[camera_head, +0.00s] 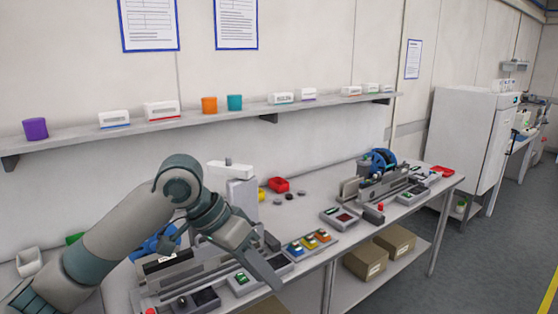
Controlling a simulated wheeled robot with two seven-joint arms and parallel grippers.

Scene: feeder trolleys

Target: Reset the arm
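My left arm comes in from the lower left of the head view and reaches over the front of the workbench (330,199). My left gripper (265,268) points down and to the right, above the front edge of the near feeder device (172,285). One long grey finger shows clearly, but the gap between the fingers cannot be made out. I see nothing held in it. The arm hides part of the near device. My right gripper is not in view.
Coloured modules (310,242) and a grey control box (340,218) lie beside the gripper. A second feeder with a blue reel (379,160) stands farther right. A wall shelf (190,121) holds cups and boxes. Cardboard boxes (365,261) sit below the bench. Floor (450,260) is clear at right.

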